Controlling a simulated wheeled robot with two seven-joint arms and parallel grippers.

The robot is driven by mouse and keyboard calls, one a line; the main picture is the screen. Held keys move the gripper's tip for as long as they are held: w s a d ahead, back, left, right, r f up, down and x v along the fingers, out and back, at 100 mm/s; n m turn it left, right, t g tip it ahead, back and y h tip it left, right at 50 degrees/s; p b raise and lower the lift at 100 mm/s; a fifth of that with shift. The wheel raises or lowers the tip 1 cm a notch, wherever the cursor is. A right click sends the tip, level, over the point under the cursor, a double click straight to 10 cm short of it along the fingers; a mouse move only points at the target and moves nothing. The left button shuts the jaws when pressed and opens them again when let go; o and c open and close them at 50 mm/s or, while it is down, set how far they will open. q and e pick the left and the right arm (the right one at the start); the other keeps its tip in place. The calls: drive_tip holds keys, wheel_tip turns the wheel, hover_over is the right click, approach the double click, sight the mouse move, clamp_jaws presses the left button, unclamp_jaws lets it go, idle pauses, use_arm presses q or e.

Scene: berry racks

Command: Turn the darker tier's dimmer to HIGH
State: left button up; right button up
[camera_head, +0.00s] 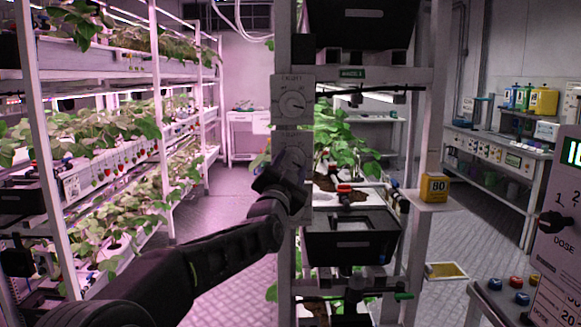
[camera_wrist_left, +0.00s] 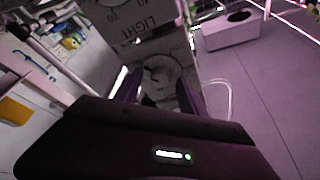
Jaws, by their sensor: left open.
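Two light dimmers sit on the rack's front post. The upper dimmer (camera_head: 292,101) has a pale round knob and a printed scale. The lower dimmer (camera_head: 291,139) is partly hidden behind my left gripper (camera_head: 286,166). In the left wrist view, the lower dimmer's round knob (camera_wrist_left: 160,74) lies ahead, between the two dark fingers of my open left gripper (camera_wrist_left: 158,92). I cannot tell whether the fingers touch it. The plate above, marked LIGHT (camera_wrist_left: 138,22), also shows there. The knob's setting is not readable. My right gripper is out of view.
Strawberry plants (camera_head: 340,140) grow on the tier right of the post, with a black bin (camera_head: 352,246) below. A yellow box marked 80 (camera_head: 434,187) stands on a small shelf. A dosing panel (camera_head: 556,220) is at the right. A long plant rack (camera_head: 105,75) lines the left.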

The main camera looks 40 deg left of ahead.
use_arm(q)
drive_tip(key=shift+s, duration=0.1)
drive_tip(key=b+v, duration=0.1)
drive_tip(key=v, duration=0.6)
drive_tip(key=shift+s+d, duration=0.2)
drive_tip(key=shift+s, duration=0.05)
